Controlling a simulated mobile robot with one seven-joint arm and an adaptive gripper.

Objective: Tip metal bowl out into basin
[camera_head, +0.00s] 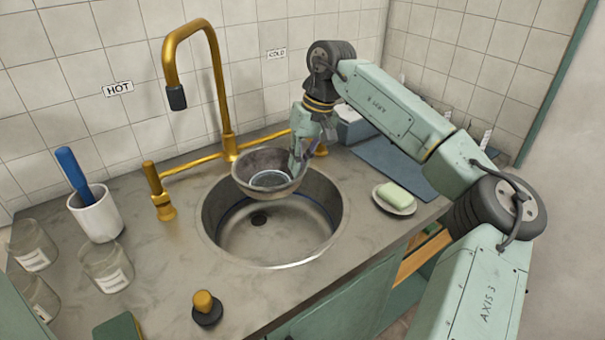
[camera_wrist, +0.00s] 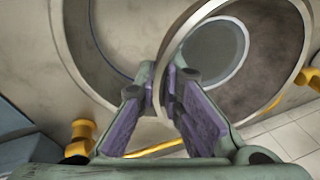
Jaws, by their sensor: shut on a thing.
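The metal bowl (camera_head: 258,162) is a dull grey bowl held above the back of the round sunken basin (camera_head: 290,243). It looks close to level, with its opening facing up, and a pale round patch shows inside it. My gripper (camera_head: 298,165) is shut on the bowl's right rim. In the wrist view the purple-padded fingers (camera_wrist: 172,105) pinch the rim of the bowl (camera_wrist: 262,90), one on each side. The basin wall (camera_wrist: 72,45) shows behind at the left. The basin's dark drain (camera_head: 259,219) is visible, and the basin floor looks empty.
A gold faucet (camera_head: 222,95) rises behind the basin, with a gold handle (camera_head: 155,180) at left. A soap dish (camera_head: 394,203) sits at right. A white cup with a blue-handled brush (camera_head: 97,218) and glass jars (camera_head: 105,265) stand left. A black-and-gold stopper (camera_head: 206,310) lies in front.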

